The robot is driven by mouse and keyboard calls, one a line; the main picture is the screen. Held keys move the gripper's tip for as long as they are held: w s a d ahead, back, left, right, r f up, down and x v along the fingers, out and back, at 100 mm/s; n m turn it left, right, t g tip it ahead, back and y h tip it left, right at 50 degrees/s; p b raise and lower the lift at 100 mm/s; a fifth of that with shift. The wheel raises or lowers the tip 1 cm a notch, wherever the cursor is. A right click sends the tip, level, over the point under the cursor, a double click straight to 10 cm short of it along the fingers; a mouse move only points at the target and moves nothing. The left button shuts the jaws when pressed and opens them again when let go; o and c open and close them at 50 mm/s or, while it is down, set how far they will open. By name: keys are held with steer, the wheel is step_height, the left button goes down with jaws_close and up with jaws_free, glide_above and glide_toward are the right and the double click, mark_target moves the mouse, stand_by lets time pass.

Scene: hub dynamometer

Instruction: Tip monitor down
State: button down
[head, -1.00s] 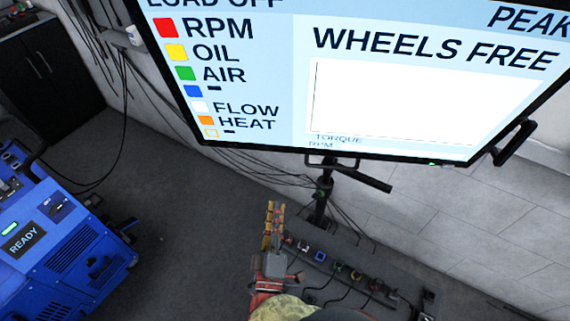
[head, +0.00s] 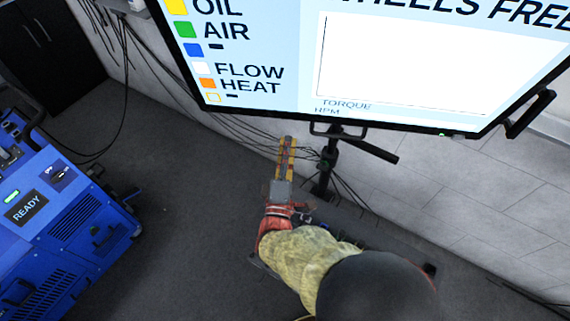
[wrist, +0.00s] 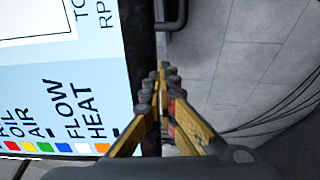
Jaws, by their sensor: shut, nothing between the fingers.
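The monitor (head: 340,65) is a large screen with a black frame on a stand, filling the upper part of the head view. Its lower edge faces me, with a dark handle (head: 365,143) below the middle. In the wrist view the monitor (wrist: 60,80) fills the left side, turned sideways, and part of the handle (wrist: 172,14) shows at the top. My gripper (head: 288,140) has yellow fingers and is shut and empty. It appears just under the monitor's lower edge, left of the handle. In the wrist view its fingertips (wrist: 163,72) overlap the frame edge; I cannot tell if they touch.
The stand's dark pole (head: 326,170) goes down behind my arm. A blue machine (head: 60,215) marked READY stands at the left. Loose cables (head: 235,130) hang along the wall. A side handle (head: 530,113) sticks out at the monitor's right. Grey floor between machine and stand is clear.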

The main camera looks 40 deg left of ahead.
steer(key=shift+b+x, duration=0.65)
steer(key=shift+x, duration=1.45)
steer(key=shift+x, duration=1.45)
steer(key=shift+f, duration=0.2)
steer(key=shift+f, duration=0.1)
